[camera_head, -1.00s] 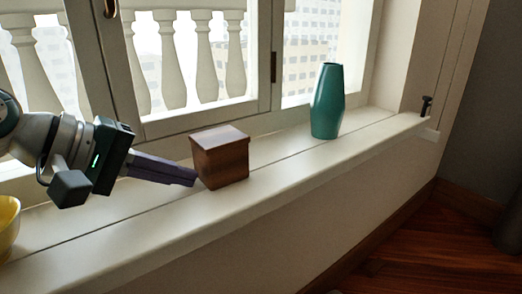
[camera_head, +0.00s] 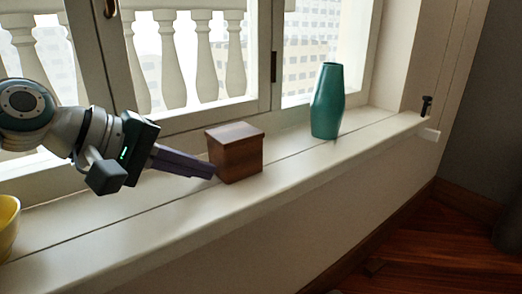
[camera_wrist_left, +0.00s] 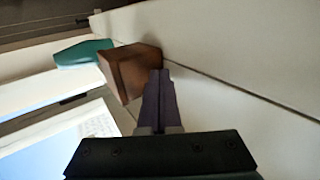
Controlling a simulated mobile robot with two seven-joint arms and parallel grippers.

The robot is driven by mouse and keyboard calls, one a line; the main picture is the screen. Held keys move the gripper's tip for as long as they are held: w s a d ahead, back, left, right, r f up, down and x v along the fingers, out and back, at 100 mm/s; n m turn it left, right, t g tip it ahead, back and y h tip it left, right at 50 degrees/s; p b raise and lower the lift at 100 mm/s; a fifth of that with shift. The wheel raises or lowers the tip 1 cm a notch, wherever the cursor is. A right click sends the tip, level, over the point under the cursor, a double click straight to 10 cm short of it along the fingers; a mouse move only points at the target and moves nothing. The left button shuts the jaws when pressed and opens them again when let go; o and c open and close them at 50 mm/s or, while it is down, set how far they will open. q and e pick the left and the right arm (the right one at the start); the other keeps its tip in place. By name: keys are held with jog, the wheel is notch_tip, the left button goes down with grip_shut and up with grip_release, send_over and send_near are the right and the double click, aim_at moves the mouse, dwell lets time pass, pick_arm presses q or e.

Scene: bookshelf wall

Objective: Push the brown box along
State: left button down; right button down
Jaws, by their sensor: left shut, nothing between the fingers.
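The brown box (camera_head: 238,158) is a small wooden box with a lid-like top, upright on the white window sill. My left gripper (camera_head: 212,171) is shut and empty, with its purple fingertips at the left side of the box. In the head view the tips look in contact with the box or very close to it. In the left wrist view the box (camera_wrist_left: 130,72) is just beyond the shut fingers (camera_wrist_left: 160,75). My right gripper does not show.
A teal vase (camera_head: 327,102) stands farther right on the sill (camera_head: 300,165), with bare sill between it and the box. A yellow bowl (camera_head: 8,225) is at the far left. The window frame (camera_head: 200,125) runs behind, and the sill's front edge drops off.

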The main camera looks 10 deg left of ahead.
aim_at(214, 147)
pick_arm(q)
jog(key=shift+w+d, duration=1.05)
jog(key=shift+w, duration=0.15)
jog(key=shift+w+d+b, duration=0.8)
jog(key=shift+w+d, duration=0.2)
jog(key=shift+w, duration=0.1)
jog(key=shift+w+d+b, duration=0.8)
jog(key=shift+w+d, duration=0.2)
jog(key=shift+w, duration=0.15)
jog(key=shift+w+d+f+b, duration=0.15)
jog(key=shift+w+d+b, duration=0.2)
jog(key=shift+b, duration=0.1)
jog(key=shift+a+r+p, duration=0.1)
jog(key=shift+r+p, duration=0.1)
jog(key=shift+p, duration=0.1)
jog(key=p+v, duration=0.2)
jog(key=p, duration=0.1)
jog(key=f+p+v, duration=0.1)
jog(key=p+v, duration=0.2)
jog(key=shift+s+a+r+p, duration=0.1)
jog(key=shift+s+a+p, duration=0.15)
jog(key=shift+s+p, duration=0.1)
jog(key=shift+s+a+p, duration=0.2)
jog(key=shift+a+p, duration=0.05)
jog(key=shift+p, duration=0.05)
jog(key=shift+s+a, duration=0.2)
